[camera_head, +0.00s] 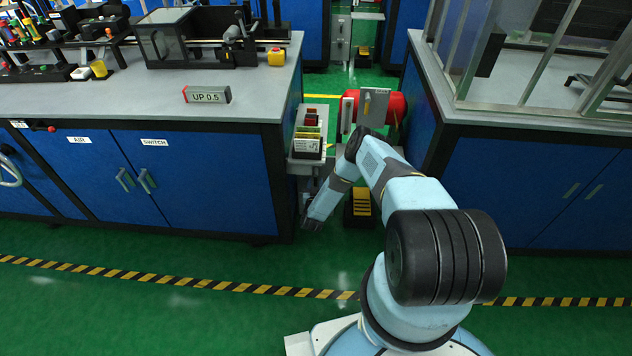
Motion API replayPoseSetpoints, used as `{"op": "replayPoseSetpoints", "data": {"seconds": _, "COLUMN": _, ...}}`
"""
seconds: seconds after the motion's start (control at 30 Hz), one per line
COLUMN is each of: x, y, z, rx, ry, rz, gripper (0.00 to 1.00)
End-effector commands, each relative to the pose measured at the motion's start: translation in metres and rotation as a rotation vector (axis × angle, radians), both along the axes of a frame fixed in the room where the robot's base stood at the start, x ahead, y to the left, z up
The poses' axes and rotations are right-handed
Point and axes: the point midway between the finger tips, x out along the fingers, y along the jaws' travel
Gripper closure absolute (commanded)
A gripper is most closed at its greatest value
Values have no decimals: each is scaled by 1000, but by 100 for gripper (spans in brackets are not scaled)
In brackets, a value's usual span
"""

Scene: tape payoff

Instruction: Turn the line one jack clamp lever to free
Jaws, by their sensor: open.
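My gripper (309,224) is small and dark in this view. It hangs low at the end of my light blue arm, beside the right end of the near cabinet, and is open with nothing seen in it. A red cylinder (393,108) with grey upright plates (372,106) in front stands in the gap between the cabinets, above and to the right of my gripper. I cannot make out the line one jack clamp lever; my arm covers part of this gap.
A grey tray (306,155) with coloured packs stands beside the cabinet. A black and yellow block (361,203) is on the floor behind my arm. Blue cabinets stand left (220,170) and right (540,190). The green floor in front, with a striped line (190,281), is clear.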

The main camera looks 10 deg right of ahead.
Motion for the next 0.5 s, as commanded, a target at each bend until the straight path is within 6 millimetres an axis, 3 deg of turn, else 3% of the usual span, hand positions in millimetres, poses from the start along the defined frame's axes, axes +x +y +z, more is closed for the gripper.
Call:
{"op": "replayPoseSetpoints", "data": {"seconds": 0.2, "x": 15, "y": -5, "z": 0, "rx": -1, "ry": -1, "rz": -1, "gripper": 57}}
{"op": "replayPoseSetpoints", "data": {"seconds": 0.5, "x": 17, "y": -5, "z": 0, "rx": -1, "ry": 0, "rz": 1, "gripper": 57}}
